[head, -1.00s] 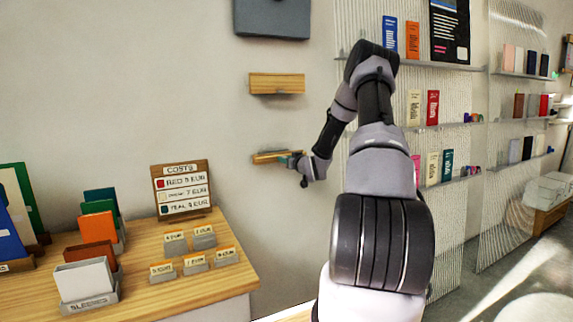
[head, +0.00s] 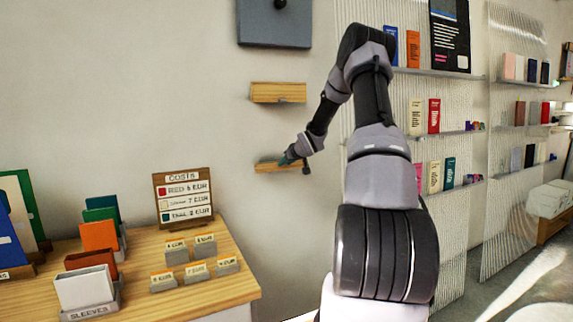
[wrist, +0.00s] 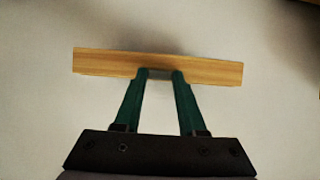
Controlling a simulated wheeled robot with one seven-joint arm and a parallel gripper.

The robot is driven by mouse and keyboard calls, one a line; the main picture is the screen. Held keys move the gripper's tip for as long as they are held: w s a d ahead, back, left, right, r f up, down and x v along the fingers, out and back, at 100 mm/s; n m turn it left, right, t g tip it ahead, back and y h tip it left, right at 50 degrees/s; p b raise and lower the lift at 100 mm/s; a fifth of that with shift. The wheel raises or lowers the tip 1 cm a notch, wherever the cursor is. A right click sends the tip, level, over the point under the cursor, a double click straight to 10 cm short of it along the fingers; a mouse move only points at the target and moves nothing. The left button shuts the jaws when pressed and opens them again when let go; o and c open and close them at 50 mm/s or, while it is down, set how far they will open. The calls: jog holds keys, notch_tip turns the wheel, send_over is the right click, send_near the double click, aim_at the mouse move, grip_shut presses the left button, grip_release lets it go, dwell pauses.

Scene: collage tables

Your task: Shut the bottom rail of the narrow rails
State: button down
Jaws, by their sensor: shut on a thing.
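Two narrow wooden rails are on the pale wall, one above the other. The top rail (head: 278,92) shows its wooden front. The bottom rail (head: 268,167) is below it, its right part partly covered by my gripper (head: 286,161). In the wrist view the bottom rail (wrist: 105,62) runs across the picture, slightly tilted, with a soft shadow above it. The green fingers of my gripper (wrist: 160,76) close in on a small grey handle at the middle of its front. The gripper is shut on this handle. How far the rail stands out from the wall is hard to tell.
A grey wall box (head: 274,22) is above the rails. Ribbed panels with shelves (head: 440,134) of small boxes stand to the right. A wooden table (head: 225,285) with a price sign (head: 183,198) and card holders is at the lower left. Bare wall surrounds the rails.

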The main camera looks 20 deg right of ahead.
jog(key=shift+w+r, duration=0.1)
jog(key=shift+c, duration=2.4)
grip_release()
jog(key=v, duration=1)
jog(key=shift+s, duration=0.35)
jog(key=shift+r, duration=0.15)
